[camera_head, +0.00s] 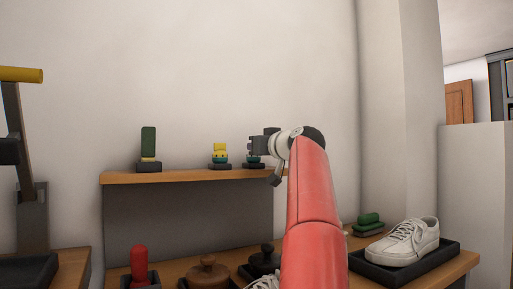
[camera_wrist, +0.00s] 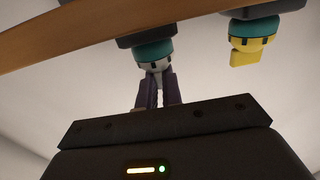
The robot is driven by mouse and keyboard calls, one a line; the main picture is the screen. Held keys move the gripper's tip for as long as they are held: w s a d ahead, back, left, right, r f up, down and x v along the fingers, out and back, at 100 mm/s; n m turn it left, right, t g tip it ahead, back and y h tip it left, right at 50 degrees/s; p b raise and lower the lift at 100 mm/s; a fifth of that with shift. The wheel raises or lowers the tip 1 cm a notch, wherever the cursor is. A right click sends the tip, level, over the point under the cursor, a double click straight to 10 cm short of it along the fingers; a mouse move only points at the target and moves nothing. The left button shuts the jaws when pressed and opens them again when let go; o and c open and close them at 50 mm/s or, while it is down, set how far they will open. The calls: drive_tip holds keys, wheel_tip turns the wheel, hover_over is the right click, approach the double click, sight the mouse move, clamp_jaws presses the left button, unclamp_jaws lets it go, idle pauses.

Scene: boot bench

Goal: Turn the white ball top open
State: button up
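The white ball top (camera_wrist: 152,75) sits in a teal cup (camera_wrist: 152,52) on a dark base under the wooden shelf line in the wrist view, which looks upside down. My gripper (camera_wrist: 158,88) has both fingers close together at the ball's handle end, with a pale strip between them. They look shut on it and hide most of the handle. In the head view my gripper (camera_head: 262,145) is at the right end of the shelf and covers most of the white top. Part of its teal cup (camera_head: 254,159) shows.
A yellow ball top in teal (camera_head: 220,153) stands close by on the shelf (camera_head: 185,177); it also shows in the wrist view (camera_wrist: 252,45). A green upright piece (camera_head: 149,142) stands further left.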

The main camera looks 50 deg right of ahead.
drive_tip(key=o, duration=0.5)
drive_tip(key=shift+c, duration=0.2)
drive_tip(key=b+v, duration=0.3)
drive_tip(key=v, duration=0.4)
drive_tip(key=shift+s, duration=0.4)
drive_tip(key=shift+s+a, duration=0.1)
drive_tip(key=shift+a, duration=0.05)
